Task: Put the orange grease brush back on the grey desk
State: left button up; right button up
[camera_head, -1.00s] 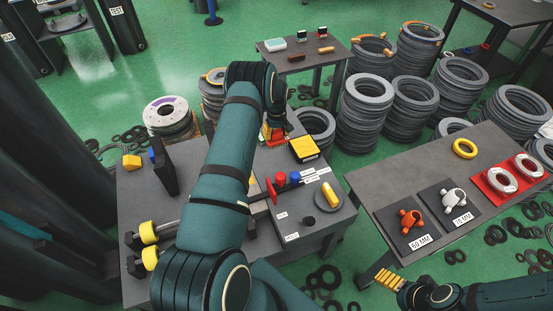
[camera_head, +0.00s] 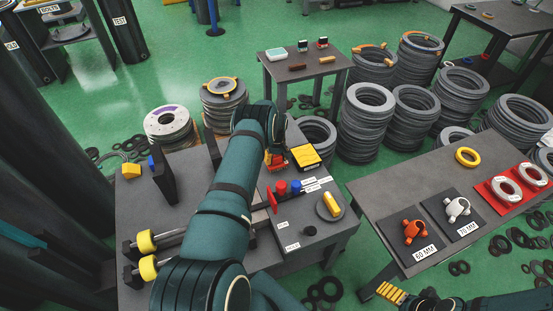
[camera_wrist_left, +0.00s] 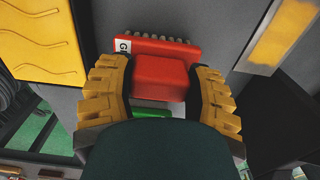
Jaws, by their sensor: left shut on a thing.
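The orange grease brush (camera_head: 277,161) shows under my left wrist in the head view, over the grey desk (camera_head: 290,213) near its far side. In the left wrist view, my left gripper (camera_wrist_left: 166,92) is shut on the brush, whose red-orange block (camera_wrist_left: 160,75) sits between the yellow fingers. A row of bristles and a part-hidden white label starting with G show beyond the block. I cannot tell whether the brush touches the desk. My right gripper (camera_head: 391,293) is at the lower right of the head view; its opening is unclear.
A yellow box (camera_head: 305,156) lies right of the brush. Red and blue cylinders (camera_head: 282,187), a round tray with a yellow piece (camera_head: 329,207) and a dark upright panel (camera_head: 164,178) are also on the desk. Stacked grey rings (camera_head: 366,122) stand behind. A second table (camera_head: 410,185) is at right.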

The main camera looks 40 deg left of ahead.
pick_arm(q)
jog(key=shift+f, duration=0.15)
jog(key=o, duration=1.1)
jog(key=shift+o, duration=0.2)
